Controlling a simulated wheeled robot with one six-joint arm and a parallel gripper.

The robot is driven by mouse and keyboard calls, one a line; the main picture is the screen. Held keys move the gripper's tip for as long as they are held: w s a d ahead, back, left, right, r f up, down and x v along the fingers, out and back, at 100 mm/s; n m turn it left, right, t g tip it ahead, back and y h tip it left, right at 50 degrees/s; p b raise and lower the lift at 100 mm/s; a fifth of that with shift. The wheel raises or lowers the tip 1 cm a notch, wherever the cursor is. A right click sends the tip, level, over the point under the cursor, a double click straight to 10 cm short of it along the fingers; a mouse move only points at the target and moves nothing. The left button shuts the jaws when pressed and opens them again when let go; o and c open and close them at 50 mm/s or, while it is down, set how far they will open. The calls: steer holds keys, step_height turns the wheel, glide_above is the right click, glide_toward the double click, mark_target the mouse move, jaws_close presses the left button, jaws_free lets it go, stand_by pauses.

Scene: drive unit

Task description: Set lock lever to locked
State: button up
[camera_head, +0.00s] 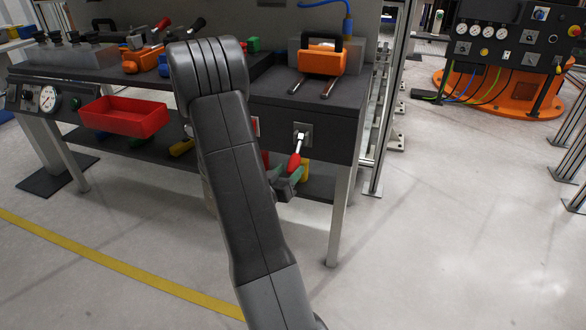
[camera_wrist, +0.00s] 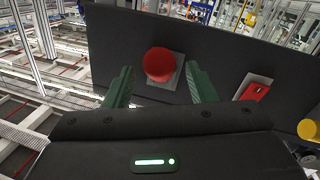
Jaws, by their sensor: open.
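The lock lever (camera_head: 294,163) has a red handle on a pale shaft. It comes out of a square grey plate (camera_head: 303,131) on the bench's dark front face and points down, slightly left. In the wrist view the red handle (camera_wrist: 159,64) shows end-on as a rounded shape, with its plate behind. My gripper (camera_head: 285,175) is at the handle's lower end, partly hidden by my arm in the head view. Its green fingers (camera_wrist: 159,72) are open, one on each side of the handle in the picture. I cannot tell whether they touch it.
A second plate with a red part (camera_wrist: 256,91) sits beside the lever. The bench top carries an orange tool (camera_head: 322,60) with two rods. A red bin (camera_head: 124,117) is at the left.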

mark_target(295, 159)
steer(key=shift+x, duration=1.6)
jaws_close()
